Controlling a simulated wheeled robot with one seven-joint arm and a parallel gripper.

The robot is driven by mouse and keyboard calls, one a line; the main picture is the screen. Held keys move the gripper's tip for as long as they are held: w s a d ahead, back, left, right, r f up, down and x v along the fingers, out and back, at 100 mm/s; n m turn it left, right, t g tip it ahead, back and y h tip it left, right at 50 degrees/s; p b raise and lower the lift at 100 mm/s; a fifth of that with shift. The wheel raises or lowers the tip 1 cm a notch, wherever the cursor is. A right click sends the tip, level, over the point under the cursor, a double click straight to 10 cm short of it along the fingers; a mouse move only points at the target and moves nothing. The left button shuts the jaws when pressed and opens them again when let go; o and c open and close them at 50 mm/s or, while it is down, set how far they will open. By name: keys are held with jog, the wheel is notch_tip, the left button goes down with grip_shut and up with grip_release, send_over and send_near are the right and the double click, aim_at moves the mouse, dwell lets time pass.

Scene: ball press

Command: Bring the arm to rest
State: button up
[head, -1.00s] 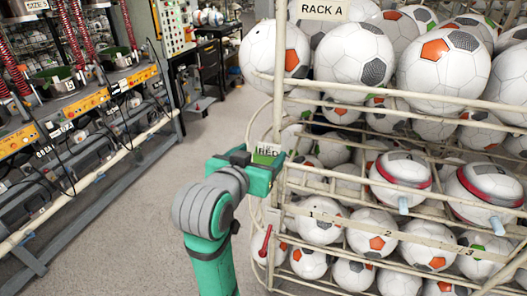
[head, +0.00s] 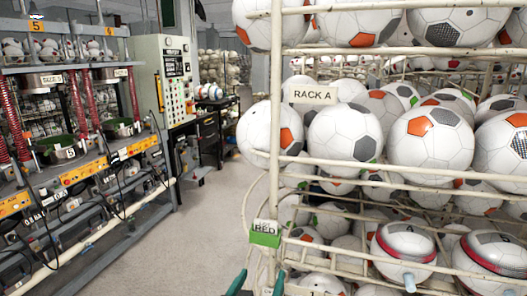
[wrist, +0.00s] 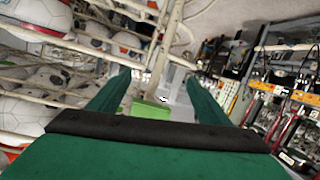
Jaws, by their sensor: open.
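My gripper (wrist: 157,80) is open in the wrist view, its two green fingers apart with nothing between the tips. In the head view only green tips of my gripper (head: 258,284) show at the bottom edge, and the rest of my arm is out of the picture. The tips are just below a green box with a white label (head: 265,238) on the rack's corner post. A green block, seemingly this box, shows between the fingers in the wrist view (wrist: 150,109), beyond them. I cannot tell how far apart they are.
A cream wire rack (head: 400,172) full of soccer balls, marked RACK A (head: 315,94), fills the right side. A press bench (head: 90,165) with orange panels stands at left, a control cabinet (head: 165,80) behind it. Grey floor (head: 190,225) lies clear between.

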jog(key=s+f+n+y, duration=0.3)
jog(key=s+f, duration=1.4)
jog(key=f, duration=0.3)
jog(key=s+m, duration=0.2)
jog(key=s, duration=2.1)
jog(key=shift+s+d+f+t+y, duration=0.3)
jog(key=shift+d+f, duration=0.05)
jog(key=shift+d, duration=0.05)
